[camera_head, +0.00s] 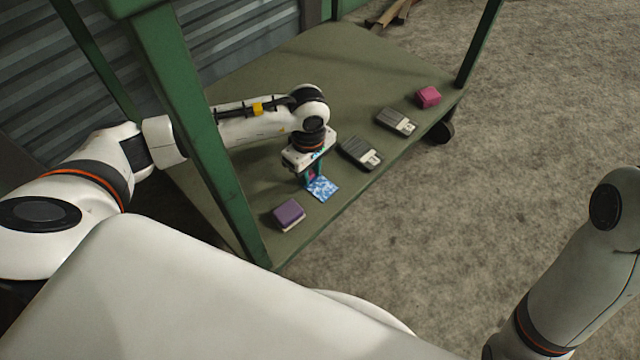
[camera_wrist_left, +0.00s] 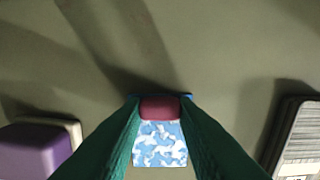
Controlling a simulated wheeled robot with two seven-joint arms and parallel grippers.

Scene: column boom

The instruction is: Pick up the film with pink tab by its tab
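The film (camera_head: 324,188) is a small blue-and-white patterned square on the green shelf, near its front edge. Its pink tab (camera_wrist_left: 160,107) stands out in the left wrist view, between the green fingers of my left gripper (camera_wrist_left: 160,106). One finger is close against each side of the tab; I cannot tell whether they press on it. In the head view the left gripper (camera_head: 312,178) points down at the film's tab end and partly hides the tab. The film's sides are partly covered by the fingers in the wrist view. My right gripper is out of view.
A purple block (camera_head: 289,214) is left of the film. Two grey striped cartridge-like items (camera_head: 360,153) (camera_head: 396,122) and a pink block (camera_head: 428,97) lie to its right along the shelf (camera_head: 270,85). A green post (camera_head: 190,120) stands in front of the left arm.

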